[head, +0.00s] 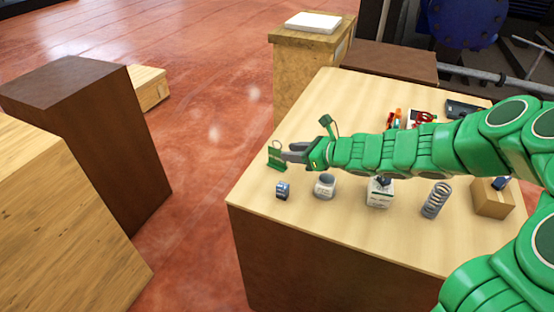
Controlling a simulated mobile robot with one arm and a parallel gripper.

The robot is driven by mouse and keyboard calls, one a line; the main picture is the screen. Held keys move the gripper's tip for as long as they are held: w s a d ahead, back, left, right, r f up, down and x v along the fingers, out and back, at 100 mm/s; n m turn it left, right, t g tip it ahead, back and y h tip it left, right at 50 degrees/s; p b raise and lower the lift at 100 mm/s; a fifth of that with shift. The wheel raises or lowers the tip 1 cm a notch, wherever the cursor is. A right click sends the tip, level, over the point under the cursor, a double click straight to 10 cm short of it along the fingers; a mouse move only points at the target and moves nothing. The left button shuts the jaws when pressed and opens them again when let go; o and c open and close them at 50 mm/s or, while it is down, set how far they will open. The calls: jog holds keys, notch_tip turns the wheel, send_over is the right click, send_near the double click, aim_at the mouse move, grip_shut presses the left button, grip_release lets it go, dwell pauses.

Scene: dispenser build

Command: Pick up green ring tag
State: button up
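The green ring tag (275,158) is a small green plate with a thin ring at its top. It stands upright near the left edge of the light wooden table top (330,225). My gripper (287,152) reaches in from the right, and its grey fingertips are at the tag's right side. They overlap the tag's right edge in this view. I cannot tell whether the fingers are closed on the tag or only beside it.
A small dark blue item (283,190), a grey cylinder (324,186), a white box (379,193), a spring (436,199) and a cardboard box (492,203) line the near side. Red items (424,117) lie behind my arm. A wooden cabinet (308,70) stands behind.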

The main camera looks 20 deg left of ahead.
aim_at(273, 163)
jog(key=shift+x, duration=4)
grip_shut()
